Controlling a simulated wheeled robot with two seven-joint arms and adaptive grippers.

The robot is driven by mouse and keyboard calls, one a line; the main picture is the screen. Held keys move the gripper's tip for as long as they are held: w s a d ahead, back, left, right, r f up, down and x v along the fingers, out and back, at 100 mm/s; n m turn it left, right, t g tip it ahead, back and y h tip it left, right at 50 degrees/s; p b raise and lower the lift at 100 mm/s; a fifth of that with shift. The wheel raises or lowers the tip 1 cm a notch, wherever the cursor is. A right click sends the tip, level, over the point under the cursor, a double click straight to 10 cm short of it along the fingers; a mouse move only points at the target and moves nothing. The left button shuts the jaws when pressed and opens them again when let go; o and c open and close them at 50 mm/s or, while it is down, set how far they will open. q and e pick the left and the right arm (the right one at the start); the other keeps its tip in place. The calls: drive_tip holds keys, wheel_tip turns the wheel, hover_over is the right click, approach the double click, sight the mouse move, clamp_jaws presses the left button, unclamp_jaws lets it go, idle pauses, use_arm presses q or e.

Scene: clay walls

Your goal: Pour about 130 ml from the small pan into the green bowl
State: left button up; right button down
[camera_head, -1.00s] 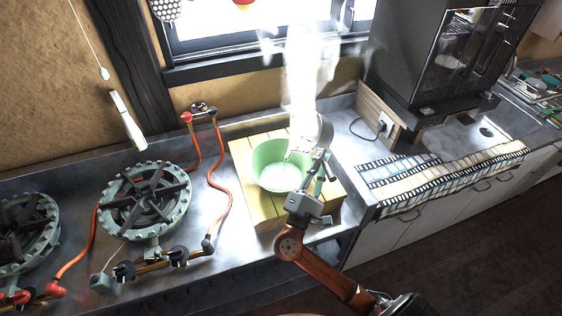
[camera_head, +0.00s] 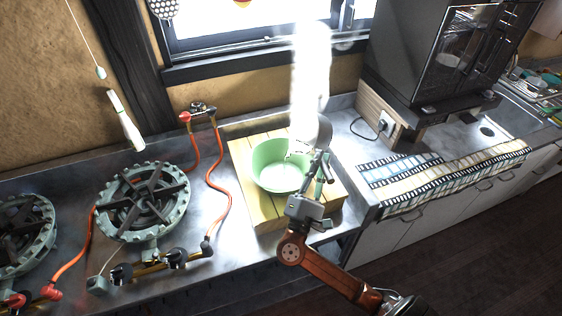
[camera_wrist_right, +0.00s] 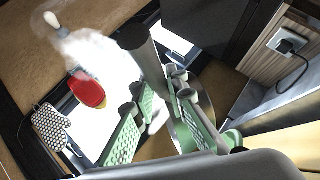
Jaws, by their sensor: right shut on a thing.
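The small pan (camera_head: 322,130) is a pale metal pan, tipped on its side above the right rim of the green bowl. White steam rises from it and hides part of it. The green bowl (camera_head: 266,160) stands upright on a wooden board, and its inside looks pale. A thin pale streak shows between pan and bowl, but I cannot tell how much liquid is in either. My right gripper (camera_head: 318,168) is shut on the pan's handle. The grey handle (camera_wrist_right: 148,68) runs between the green finger pads in the right wrist view. My left gripper is not in view.
The slatted wooden board (camera_head: 262,213) lies on the metal counter. A gas burner (camera_head: 147,203) with an orange hose (camera_head: 222,185) is to the left. A patterned cloth (camera_head: 440,178) and a dark oven (camera_head: 430,50) are to the right.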

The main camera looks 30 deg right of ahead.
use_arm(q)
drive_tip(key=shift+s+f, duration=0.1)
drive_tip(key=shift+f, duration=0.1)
use_arm(e)
drive_tip(key=shift+a+f+n+t, duration=0.1)
drive_tip(key=shift+a+n+t, duration=0.05)
drive_tip(key=shift+n+t, duration=0.15)
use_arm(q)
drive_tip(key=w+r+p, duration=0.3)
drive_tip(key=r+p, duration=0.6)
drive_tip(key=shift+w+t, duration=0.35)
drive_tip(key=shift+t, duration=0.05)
use_arm(e)
drive_tip(key=s+d+m+g+y, duration=0.1)
drive_tip(key=d+m+g+y, duration=0.2)
drive_tip(key=d+m+g, duration=0.2)
drive_tip(key=shift+d+r+m+g+y, duration=0.35)
drive_tip(key=shift+d+m, duration=0.5)
drive_tip(key=shift+m, duration=0.15)
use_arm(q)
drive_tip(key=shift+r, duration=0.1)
use_arm(e)
drive_tip(key=shift+s, duration=0.1)
